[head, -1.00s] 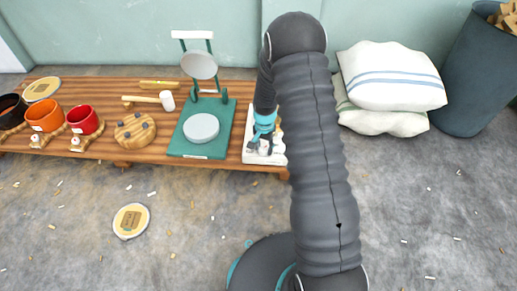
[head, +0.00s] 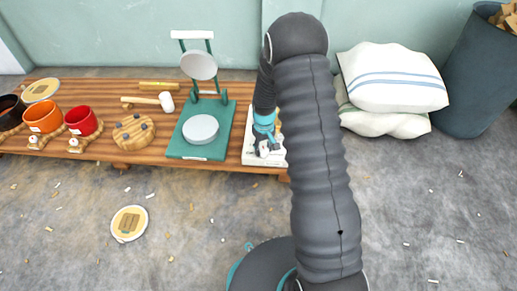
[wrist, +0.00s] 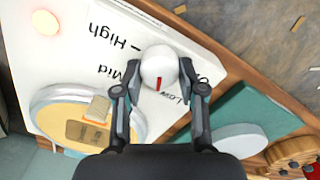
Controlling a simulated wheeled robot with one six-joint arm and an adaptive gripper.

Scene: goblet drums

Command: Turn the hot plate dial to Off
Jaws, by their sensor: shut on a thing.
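The white hot plate (head: 249,158) is at the right end of the wooden bench, largely hidden by my arm in the head view. In the wrist view its white panel (wrist: 75,55) carries upside-down labels High, Mid and Low; another label is partly covered by my right finger. The round white dial (wrist: 159,64) has a red mark pointing down in the picture, close to Low. My gripper (wrist: 158,77) has a finger on each side of the dial and is shut on it. It also shows in the head view (head: 265,147).
A red light (wrist: 45,22) glows on the panel's corner. A cream-rimmed round disc (wrist: 88,115) lies beside the labels. Left of the hot plate are a green stand (head: 205,135), a mallet (head: 150,100) and pots (head: 82,121). White sacks (head: 390,80) lie to the right.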

